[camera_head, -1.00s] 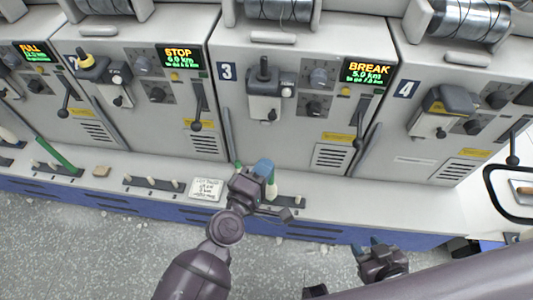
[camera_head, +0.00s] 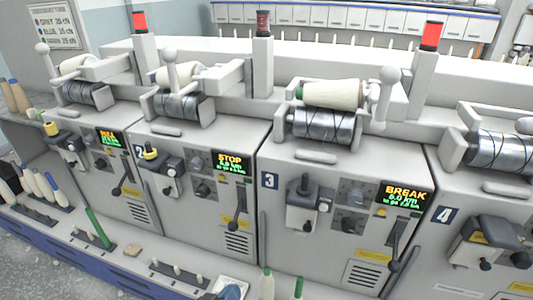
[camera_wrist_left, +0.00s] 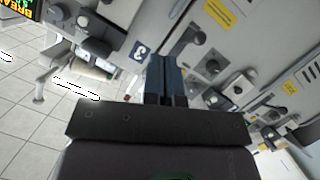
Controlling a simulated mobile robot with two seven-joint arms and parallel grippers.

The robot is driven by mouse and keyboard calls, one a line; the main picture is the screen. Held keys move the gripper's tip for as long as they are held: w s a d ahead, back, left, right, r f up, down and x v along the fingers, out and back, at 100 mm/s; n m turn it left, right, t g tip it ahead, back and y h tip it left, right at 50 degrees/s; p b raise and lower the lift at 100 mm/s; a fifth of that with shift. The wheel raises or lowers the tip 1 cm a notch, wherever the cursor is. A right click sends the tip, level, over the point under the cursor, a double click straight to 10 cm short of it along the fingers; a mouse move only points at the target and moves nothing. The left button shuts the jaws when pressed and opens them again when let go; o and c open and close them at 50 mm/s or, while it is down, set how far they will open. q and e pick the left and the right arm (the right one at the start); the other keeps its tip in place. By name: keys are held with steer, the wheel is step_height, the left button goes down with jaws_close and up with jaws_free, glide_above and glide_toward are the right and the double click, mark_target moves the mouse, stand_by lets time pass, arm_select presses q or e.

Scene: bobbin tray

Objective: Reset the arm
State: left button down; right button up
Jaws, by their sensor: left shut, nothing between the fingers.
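My right gripper is not in view. Unit 3 has a white arm with a ball knob (camera_head: 383,88) standing up beside a cream bobbin (camera_head: 333,94) on its metal drum. A black lever (camera_head: 403,243) hangs on its front.
A screen reading BREAK (camera_head: 404,198) is on unit 3, and one reading STOP (camera_head: 232,161) is on unit 2. More bobbins (camera_head: 38,183) stand at far left. Floor (camera_wrist_left: 60,125) shows in the wrist view.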

arm_select(q)
steer(key=s+a+f+g+y+p, duration=0.1)
steer(key=s+a+y+p, duration=0.1)
steer(key=s+a, duration=0.6)
steer(key=s+a+f+m+g+y+p, duration=0.1)
steer(key=s+a+y, duration=0.3)
steer(key=s+a, duration=0.5)
steer(key=shift+s+a+f+y+p, duration=0.35)
steer(key=shift+a+f, duration=0.25)
steer(key=shift+a, duration=0.65)
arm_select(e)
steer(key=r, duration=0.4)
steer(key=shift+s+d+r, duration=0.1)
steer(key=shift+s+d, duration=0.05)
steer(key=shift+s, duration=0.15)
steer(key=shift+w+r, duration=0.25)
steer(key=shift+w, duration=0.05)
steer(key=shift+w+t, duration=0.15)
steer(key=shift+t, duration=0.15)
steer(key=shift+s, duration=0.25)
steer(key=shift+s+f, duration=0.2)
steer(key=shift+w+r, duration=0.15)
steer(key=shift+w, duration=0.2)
